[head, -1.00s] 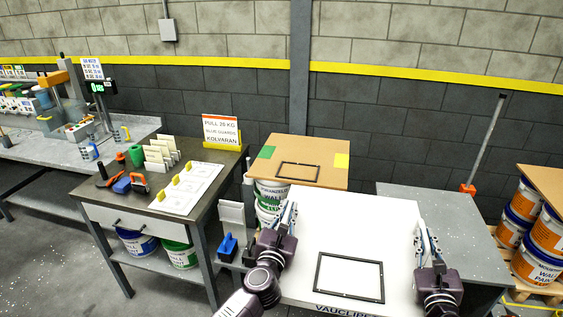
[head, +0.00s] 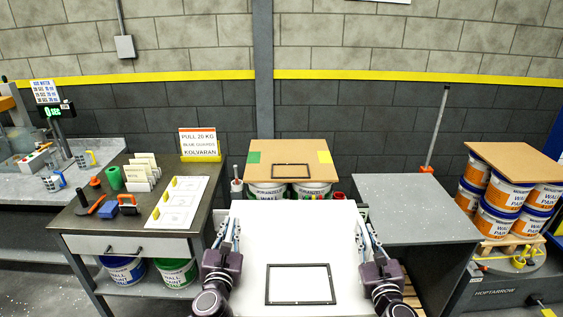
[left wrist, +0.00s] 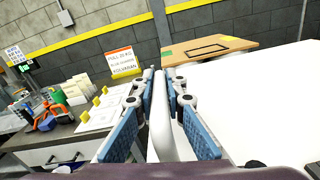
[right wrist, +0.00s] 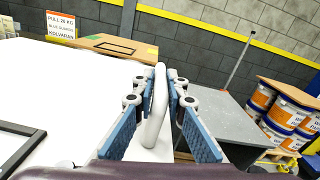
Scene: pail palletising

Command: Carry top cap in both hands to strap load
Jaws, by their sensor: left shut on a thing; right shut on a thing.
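The top cap (head: 295,230) is a wide white board with a black rectangular frame on its near part. My left gripper (head: 226,236) is shut on a white handle (left wrist: 163,120) at the cap's left edge. My right gripper (head: 368,236) is shut on a matching white handle (right wrist: 155,115) at its right edge. The cap is held in front of me and hides much of what is below it. Beyond it stands a load of pails (head: 267,190) under a brown board (head: 262,156) with a green patch, a yellow patch and a black frame.
A dark workbench (head: 125,216) with cards, tools and a sign (head: 199,143) stands left. A grey table (head: 415,205) is right of the cap. Another pail stack (head: 500,212) under a brown board (head: 520,160) stands far right. A block wall closes the back.

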